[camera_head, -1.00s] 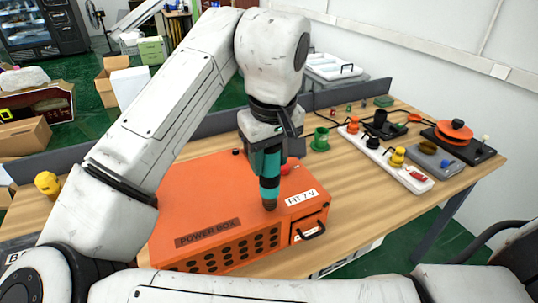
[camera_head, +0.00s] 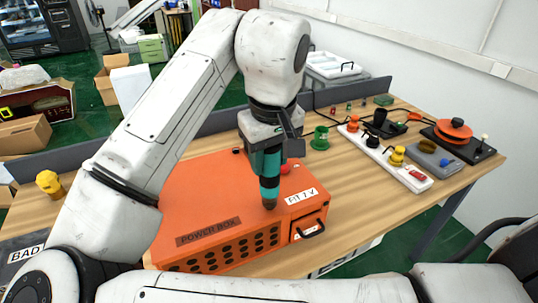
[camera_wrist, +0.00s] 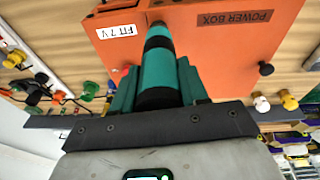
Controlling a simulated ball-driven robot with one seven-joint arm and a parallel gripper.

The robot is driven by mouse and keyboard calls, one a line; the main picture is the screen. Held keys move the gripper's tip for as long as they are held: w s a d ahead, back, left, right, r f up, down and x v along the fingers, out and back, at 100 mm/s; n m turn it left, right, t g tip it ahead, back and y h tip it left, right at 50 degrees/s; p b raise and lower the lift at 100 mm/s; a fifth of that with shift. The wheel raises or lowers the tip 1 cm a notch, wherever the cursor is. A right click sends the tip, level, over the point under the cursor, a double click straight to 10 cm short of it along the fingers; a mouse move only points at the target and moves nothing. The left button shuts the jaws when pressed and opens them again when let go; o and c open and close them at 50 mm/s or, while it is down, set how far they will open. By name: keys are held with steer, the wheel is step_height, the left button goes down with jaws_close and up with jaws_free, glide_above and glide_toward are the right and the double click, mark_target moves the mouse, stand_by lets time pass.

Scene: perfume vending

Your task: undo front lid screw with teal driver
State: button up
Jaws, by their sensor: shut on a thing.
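My gripper (camera_head: 264,150) is shut on a teal and black driver (camera_head: 268,178), which points down with its tip at the top of the orange power box (camera_head: 215,190). The driver also shows in the wrist view (camera_wrist: 158,68), its tip over the box lid near the "FIT 7 V" label (camera_wrist: 117,30). The tip hides whatever lies under it, so I cannot tell whether it sits on a screw. A dark knob or screw head (camera_wrist: 266,68) shows near another edge of the lid in the wrist view.
A yellow piece (camera_head: 48,183) stands at left. The table in front of the strip is clear.

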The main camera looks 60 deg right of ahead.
steer(key=shift+f+b, duration=0.45)
steer(key=shift+f, duration=0.35)
stand_by(0.7)
